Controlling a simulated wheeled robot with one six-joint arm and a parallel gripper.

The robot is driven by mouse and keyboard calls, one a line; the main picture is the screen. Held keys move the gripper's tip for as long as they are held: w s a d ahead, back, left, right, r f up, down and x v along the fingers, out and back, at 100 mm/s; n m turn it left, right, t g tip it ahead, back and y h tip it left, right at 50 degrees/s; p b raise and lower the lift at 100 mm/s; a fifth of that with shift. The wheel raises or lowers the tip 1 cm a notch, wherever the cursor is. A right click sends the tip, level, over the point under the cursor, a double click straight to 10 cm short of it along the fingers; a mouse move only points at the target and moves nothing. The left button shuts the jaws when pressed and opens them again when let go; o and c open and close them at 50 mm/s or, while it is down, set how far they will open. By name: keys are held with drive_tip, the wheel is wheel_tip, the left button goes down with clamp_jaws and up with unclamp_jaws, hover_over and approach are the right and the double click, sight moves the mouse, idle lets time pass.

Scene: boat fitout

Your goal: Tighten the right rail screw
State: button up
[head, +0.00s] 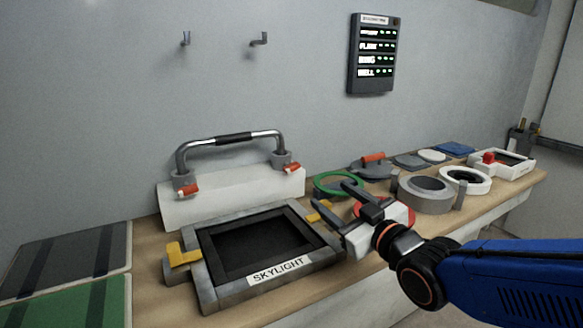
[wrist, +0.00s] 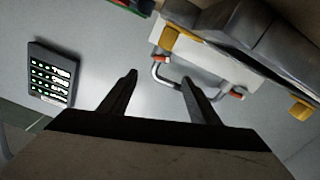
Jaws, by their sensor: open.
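The grab rail (head: 232,142) is a bent metal bar with a black middle grip, mounted on a white block (head: 232,196). A red-handled screw sits at each foot: the right rail screw (head: 290,168) and the left one (head: 188,190). My gripper (head: 352,204) is open and empty, in front of and to the right of the rail, apart from it. In the wrist view the two fingers of my gripper (wrist: 158,80) stand apart. The rail (wrist: 160,78) appears beyond and between them, with a red screw handle (wrist: 237,97) past the right finger.
The framed skylight (head: 272,270) with yellow latches lies in front of the rail block. A green ring (head: 338,178), a grey round fitting (head: 426,204) and a white box with a red button (head: 489,158) stand along the bench. A status panel (head: 374,54) and two hooks are on the wall.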

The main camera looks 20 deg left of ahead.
sight(294, 168)
drive_tip(key=x, duration=1.7)
drive_tip(key=shift+a+r, duration=0.3)
drive_tip(key=shift+a, duration=0.2)
drive_tip(key=c, duration=1.1)
drive_tip(key=shift+o, duration=0.2)
